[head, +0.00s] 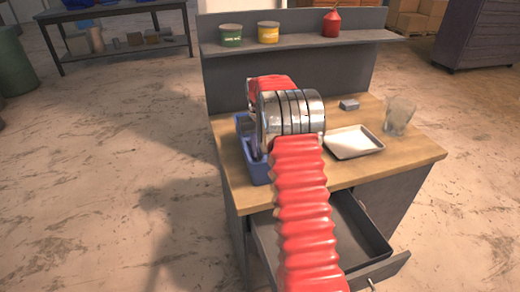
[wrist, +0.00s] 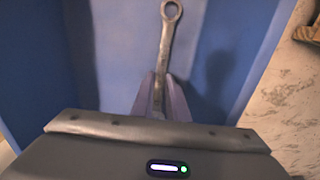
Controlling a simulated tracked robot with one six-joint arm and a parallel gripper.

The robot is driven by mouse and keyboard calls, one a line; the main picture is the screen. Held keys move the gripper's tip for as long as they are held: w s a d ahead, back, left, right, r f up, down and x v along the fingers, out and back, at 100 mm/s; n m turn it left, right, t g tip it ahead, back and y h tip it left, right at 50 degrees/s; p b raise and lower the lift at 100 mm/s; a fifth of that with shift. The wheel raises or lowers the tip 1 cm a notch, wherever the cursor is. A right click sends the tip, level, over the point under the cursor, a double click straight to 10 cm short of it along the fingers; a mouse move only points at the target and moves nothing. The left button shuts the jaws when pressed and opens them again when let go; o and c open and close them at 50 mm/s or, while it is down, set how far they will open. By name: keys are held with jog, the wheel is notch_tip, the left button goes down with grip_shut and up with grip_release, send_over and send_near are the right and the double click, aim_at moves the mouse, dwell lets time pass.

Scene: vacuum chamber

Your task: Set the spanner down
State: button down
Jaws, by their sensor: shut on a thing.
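In the wrist view a grey metal spanner (wrist: 168,42) stands out from between the two fingers of my gripper (wrist: 161,92), its ring end pointing away from me. The fingers are shut on its lower shank. Behind the spanner are the blue walls and floor of a bin (wrist: 115,45). In the head view the blue bin (head: 259,173) sits at the left end of the workbench top, partly behind my arm. My gripper and the spanner are hidden there by my arm. I cannot tell whether the spanner touches the bin.
The wooden bench top (head: 405,152) carries a white tray (head: 354,142), a clear beaker (head: 399,116) and a small grey block (head: 349,104). An open drawer (head: 357,238) juts out below. A shelf (head: 300,45) behind holds a green tin, a yellow tin and a red can.

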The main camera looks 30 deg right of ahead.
aim_at(258, 155)
jog(key=c, duration=1.7)
grip_release()
jog(key=shift+c, duration=0.2)
notch_tip(258, 155, up, 12)
jog(key=shift+a+r, duration=0.1)
jog(key=shift+r, duration=0.05)
